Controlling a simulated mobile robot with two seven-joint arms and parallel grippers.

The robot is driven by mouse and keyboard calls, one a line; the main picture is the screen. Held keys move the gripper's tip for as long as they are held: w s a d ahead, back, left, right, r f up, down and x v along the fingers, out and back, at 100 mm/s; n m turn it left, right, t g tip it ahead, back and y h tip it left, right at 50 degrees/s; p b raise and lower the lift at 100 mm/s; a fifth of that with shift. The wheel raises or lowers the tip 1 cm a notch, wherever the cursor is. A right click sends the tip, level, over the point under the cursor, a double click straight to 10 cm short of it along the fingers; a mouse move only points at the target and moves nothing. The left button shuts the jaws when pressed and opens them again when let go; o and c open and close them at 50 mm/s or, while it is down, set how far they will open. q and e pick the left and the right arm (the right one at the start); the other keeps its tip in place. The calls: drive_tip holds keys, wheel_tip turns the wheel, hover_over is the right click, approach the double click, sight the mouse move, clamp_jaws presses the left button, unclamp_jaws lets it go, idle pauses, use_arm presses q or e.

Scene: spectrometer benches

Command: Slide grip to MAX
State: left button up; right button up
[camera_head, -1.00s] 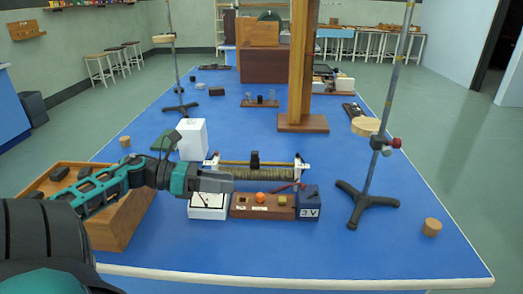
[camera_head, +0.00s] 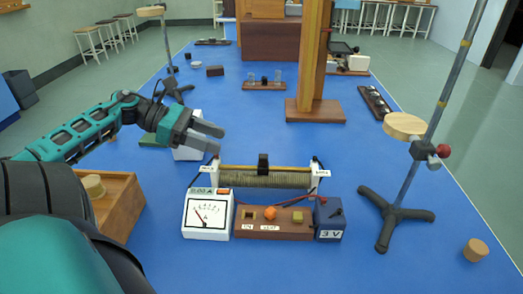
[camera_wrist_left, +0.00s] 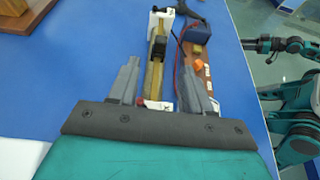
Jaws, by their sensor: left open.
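The rheostat (camera_head: 285,180) is a wire-wound coil with a brass rod above it and white end blocks. Its black sliding grip (camera_head: 263,163) sits near the middle of the rod. The white end labels are too small to read surely. My left gripper (camera_head: 220,140) is open and empty, above and behind the rheostat's left end, apart from the grip. In the left wrist view the rheostat runs away between the spread fingers, with the black grip (camera_wrist_left: 158,45) beyond the fingertips. A teal and black arm, seemingly my right one (camera_wrist_left: 290,50), shows there at the right; its jaws are unclear.
A white meter (camera_head: 208,215), a wooden switch board (camera_head: 265,231) and a blue 3 V battery (camera_head: 330,216) stand before the rheostat, joined by wires. A white box (camera_head: 188,152) is behind the left gripper. A clamp stand (camera_head: 393,213) is at right, a wooden tray (camera_head: 120,225) at left.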

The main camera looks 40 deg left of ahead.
sight(260, 156)
use_arm(q)
drive_tip(key=b+x, duration=0.2)
drive_tip(key=x, duration=1)
drive_tip(key=shift+w+d, duration=0.2)
drive_tip(key=shift+d, duration=0.2)
drive_tip(key=shift+c, duration=0.2)
clamp_jaws()
